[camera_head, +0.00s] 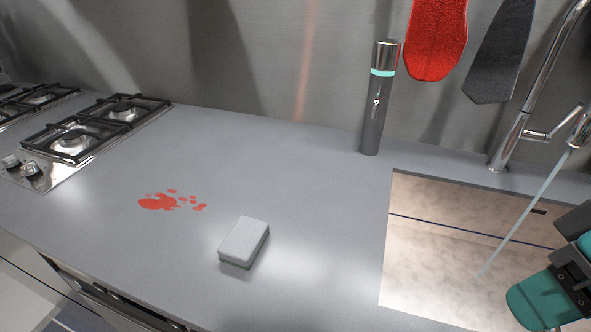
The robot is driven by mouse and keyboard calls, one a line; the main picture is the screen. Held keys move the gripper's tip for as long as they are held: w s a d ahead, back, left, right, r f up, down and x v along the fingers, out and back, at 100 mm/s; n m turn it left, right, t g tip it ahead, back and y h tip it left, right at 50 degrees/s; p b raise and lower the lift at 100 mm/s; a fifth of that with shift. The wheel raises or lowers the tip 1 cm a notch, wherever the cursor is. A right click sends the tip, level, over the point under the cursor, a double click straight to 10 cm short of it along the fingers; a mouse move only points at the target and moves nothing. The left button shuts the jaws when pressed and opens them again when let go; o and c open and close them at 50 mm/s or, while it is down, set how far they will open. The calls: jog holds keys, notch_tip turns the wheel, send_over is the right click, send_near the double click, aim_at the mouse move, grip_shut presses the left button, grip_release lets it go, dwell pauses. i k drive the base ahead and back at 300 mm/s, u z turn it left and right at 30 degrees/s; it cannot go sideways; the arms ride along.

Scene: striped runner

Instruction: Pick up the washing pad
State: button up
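The washing pad (244,242) is a small pale grey-white block with a thin greenish layer at its lower edge. It lies flat on the grey countertop, right of and nearer than a red stain (160,202). Nothing touches the pad.
A sink (425,265) is at the right, with a chrome faucet (513,140) and a thin stream below its spout. A dark cylindrical bottle (377,105) stands behind. A gas hob (75,142) is at left. Red and dark mitts (436,40) hang above. Counter around the pad is clear.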

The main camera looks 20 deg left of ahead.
aim_at(241, 246)
jog(key=u, duration=0.35)
jog(key=k, duration=1.1)
jog(key=u, duration=1.55)
jog(key=i, duration=0.7)
jog(key=z, duration=0.6)
jog(key=i, duration=0.6)
jog(key=z, duration=0.7)
